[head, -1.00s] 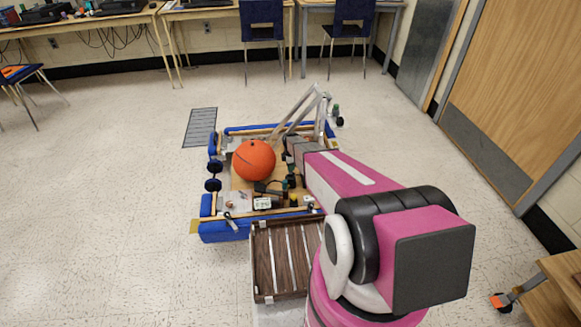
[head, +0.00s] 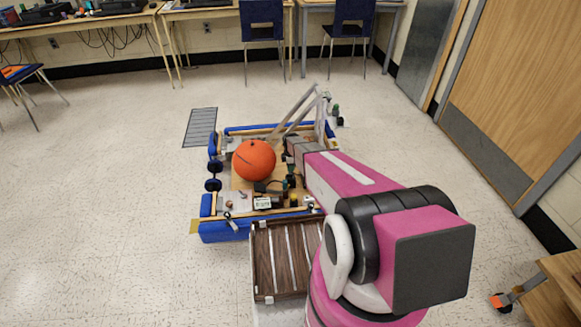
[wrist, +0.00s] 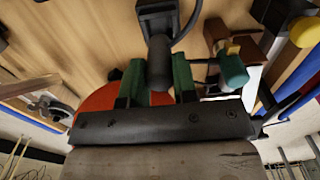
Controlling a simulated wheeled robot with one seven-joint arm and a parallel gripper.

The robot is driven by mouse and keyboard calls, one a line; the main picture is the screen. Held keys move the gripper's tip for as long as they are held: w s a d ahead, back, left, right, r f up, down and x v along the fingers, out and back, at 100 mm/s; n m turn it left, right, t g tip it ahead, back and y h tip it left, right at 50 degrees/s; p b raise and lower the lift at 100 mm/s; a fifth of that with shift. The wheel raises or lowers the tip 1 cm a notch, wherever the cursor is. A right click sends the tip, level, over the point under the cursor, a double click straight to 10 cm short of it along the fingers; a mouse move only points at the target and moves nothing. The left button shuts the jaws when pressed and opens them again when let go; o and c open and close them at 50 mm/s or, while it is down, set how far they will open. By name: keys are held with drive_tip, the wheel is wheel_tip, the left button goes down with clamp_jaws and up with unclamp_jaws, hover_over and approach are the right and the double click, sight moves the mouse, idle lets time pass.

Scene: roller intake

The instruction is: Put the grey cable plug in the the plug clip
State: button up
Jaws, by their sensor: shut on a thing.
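In the wrist view, the dark grey cable plug (wrist: 160,62) is a rounded cylinder held between the two green fingers of my gripper (wrist: 159,80). The gripper is shut on it. The plug's far end meets or overlaps a black block (wrist: 157,14) at the top edge, and a dark cable curves off to the right there. I cannot tell whether that block is the plug clip. In the head view, my pink arm reaches over the blue-edged robot, and the gripper (head: 291,180) shows only as a small green and dark patch beside the arm. The plug is too small to tell there.
An orange ball (head: 254,160) sits left of my gripper. A teal-capped part (wrist: 232,72) and a brown bracket (wrist: 232,40) stand close right of the fingers. A slatted brown tray (head: 279,285) is in front. Open floor lies to the left.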

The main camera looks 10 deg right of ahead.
drive_tip(key=shift+f, duration=1)
drive_tip(key=shift+f, duration=1.15)
idle(0.4)
drive_tip(key=o, duration=1)
